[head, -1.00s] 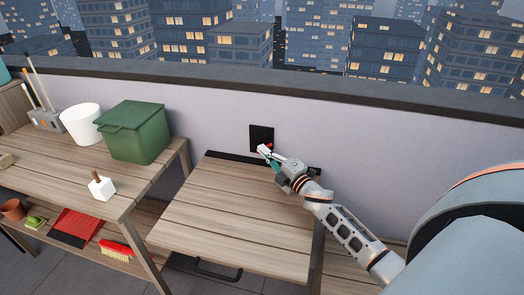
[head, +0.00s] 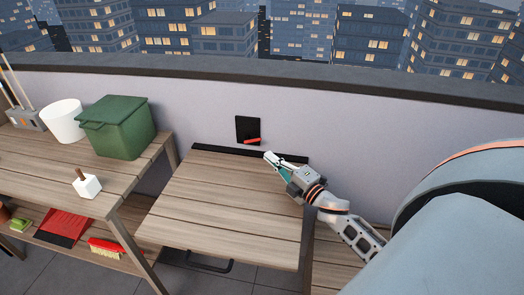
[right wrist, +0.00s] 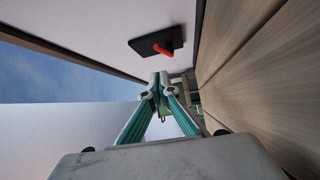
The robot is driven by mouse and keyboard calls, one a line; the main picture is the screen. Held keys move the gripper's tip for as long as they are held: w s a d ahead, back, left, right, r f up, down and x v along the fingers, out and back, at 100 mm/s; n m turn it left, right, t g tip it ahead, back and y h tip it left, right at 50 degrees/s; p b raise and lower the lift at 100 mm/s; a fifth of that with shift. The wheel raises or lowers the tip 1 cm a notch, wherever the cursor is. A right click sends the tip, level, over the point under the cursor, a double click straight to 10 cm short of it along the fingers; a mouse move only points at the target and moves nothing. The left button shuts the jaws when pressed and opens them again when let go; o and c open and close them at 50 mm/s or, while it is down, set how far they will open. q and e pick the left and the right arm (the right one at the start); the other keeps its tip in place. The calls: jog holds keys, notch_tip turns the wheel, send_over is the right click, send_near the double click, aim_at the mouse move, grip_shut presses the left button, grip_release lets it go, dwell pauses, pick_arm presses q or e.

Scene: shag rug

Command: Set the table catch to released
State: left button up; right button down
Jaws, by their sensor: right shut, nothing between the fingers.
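The table catch is a black plate (head: 243,128) on the wall with a red lever (head: 253,141), just above the back edge of the wooden fold-down table (head: 215,205). The lever lies nearly level, its free end pointing right. In the right wrist view the black plate (right wrist: 172,38) and red lever (right wrist: 163,49) show beyond the fingertips. My right gripper (head: 268,156) is shut and empty, over the table's back edge, below and right of the lever and apart from it; its fingertips also show in the right wrist view (right wrist: 160,80). My left gripper is not in view.
A wooden bench (head: 60,157) at left holds a green bin (head: 116,128), a white bucket (head: 63,121) and a white block with a brown handle (head: 87,186). A red dustpan (head: 64,226) and brush (head: 106,246) lie on its lower shelf. The fold-down tabletop is bare.

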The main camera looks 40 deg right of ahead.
jog(key=shift+s+f, duration=0.1)
jog(key=shift+s, duration=1)
